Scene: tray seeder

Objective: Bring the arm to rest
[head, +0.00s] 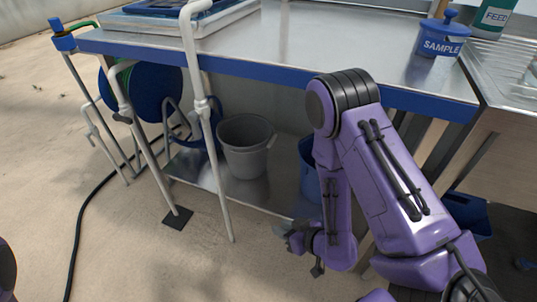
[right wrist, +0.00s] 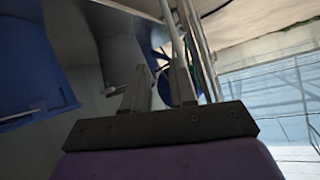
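My purple right arm bends down in front of the bench. Its right gripper (head: 303,256) hangs low beside the bench's lower shelf, in front of the blue bucket. In the right wrist view the two dark fingers of the right gripper (right wrist: 158,88) stand apart with nothing between them. My left gripper is not in view; only a bit of purple shows at the left edge of the head view.
A steel bench (head: 290,45) with a blue edge carries a blue SAMPLE pot (head: 440,38) and a FEED bottle (head: 493,18). A grey bucket (head: 246,150) and a blue bucket (head: 307,165) stand below. White pipes (head: 205,120) rise left of my gripper. A black hose (head: 85,215) lies on the floor.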

